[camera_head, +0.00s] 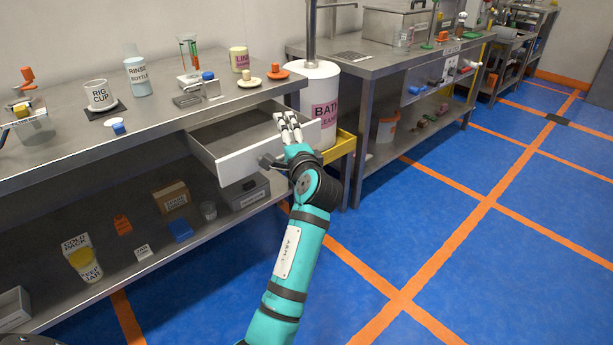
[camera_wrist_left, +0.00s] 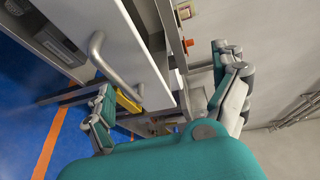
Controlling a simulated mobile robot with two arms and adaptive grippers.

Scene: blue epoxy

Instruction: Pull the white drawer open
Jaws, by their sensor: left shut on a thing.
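The white drawer (camera_head: 235,164) is pulled part way out from under the near steel bench, and its empty grey inside shows. In the left wrist view its white front (camera_wrist_left: 140,30) carries a curved metal handle (camera_wrist_left: 98,58). My left gripper (camera_head: 284,140) is at the right part of the drawer front and shut on the drawer. In the left wrist view the fingers (camera_wrist_left: 168,98) stand on either side of the front panel. My right gripper is in neither view.
A white container (camera_head: 320,90) stands in a yellow frame (camera_head: 342,155) close right of the drawer. The bench top (camera_head: 150,115) holds a bottle (camera_head: 137,72), a cup and several small items. The lower shelf holds boxes. Blue floor (camera_head: 440,220) in front is clear.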

